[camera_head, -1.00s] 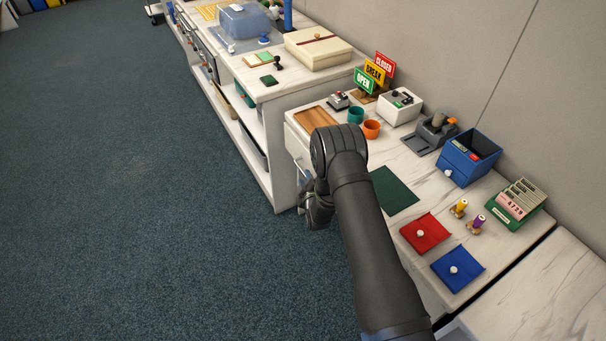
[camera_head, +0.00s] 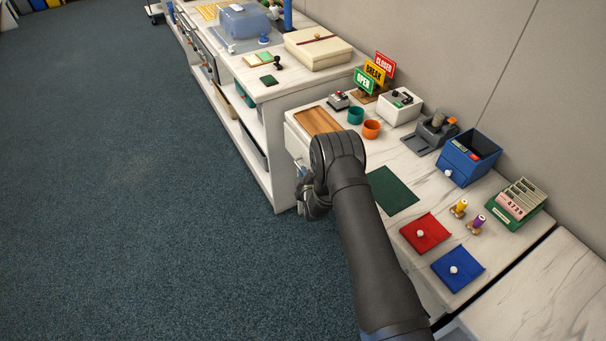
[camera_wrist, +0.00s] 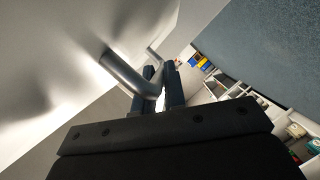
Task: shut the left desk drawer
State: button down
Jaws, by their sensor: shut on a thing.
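The left desk drawer has a pale front (camera_head: 297,148) below the far-left end of the marble-topped desk (camera_head: 410,172). In the wrist view the drawer front (camera_wrist: 60,50) fills the upper left, with a grey metal bar handle (camera_wrist: 125,77) standing out from it. My gripper (camera_wrist: 165,82) has its dark fingers shut on the handle. In the head view my gripper (camera_head: 313,205) is at the desk's front side, partly hidden by my wrist. How far the drawer stands out is hidden by my arm.
A shelved counter (camera_head: 262,90) stands beyond. The carpet (camera_head: 150,220) in front is clear.

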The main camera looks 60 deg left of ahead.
jog(key=shift+w, duration=0.1)
jog(key=shift+w, duration=2.15)
jog(key=c, duration=1.5)
grip_release()
jog(key=shift+w, duration=0.1)
jog(key=v, duration=1.7)
jog(key=shift+s+d, duration=0.2)
jog(key=shift+s, duration=0.05)
jog(key=shift+a, duration=0.1)
